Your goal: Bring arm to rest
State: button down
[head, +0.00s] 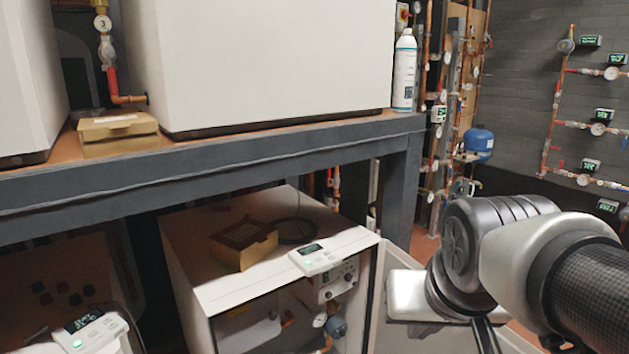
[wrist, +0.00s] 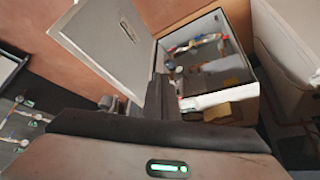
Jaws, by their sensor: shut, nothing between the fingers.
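My arm (head: 520,245) reaches in from the right in the head view, bent in front of the open heat pump unit. The gripper end is cut off at the bottom of that view. In the wrist view my gripper (wrist: 161,92) shows as dark fingers closed together, with nothing held. Behind the fingers is an open white heat pump unit (wrist: 250,88) with pipes inside and its door (wrist: 105,38) swung open. In the head view the same unit (head: 190,262) stands under the bench, and my arm partly covers its door.
A dark bench (head: 250,160) carries large white units (head: 260,60), a cardboard box (head: 118,134) and a spray bottle (head: 404,70). Another box (head: 243,244) and a controller (head: 333,252) lie on the lower unit. Pipes with gauges (head: 598,128) line the right wall.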

jog(key=s+n, duration=0.1)
jog(key=s, duration=0.4)
notch_tip(320, 180, up, 26)
jog(key=p, duration=2.6)
jog(key=shift+a+f+g, duration=0.2)
jog(key=shift+a+g, duration=0.1)
jog(key=shift+a, duration=0.05)
jog(key=shift+a, duration=0.25)
jog(key=shift+s, duration=0.15)
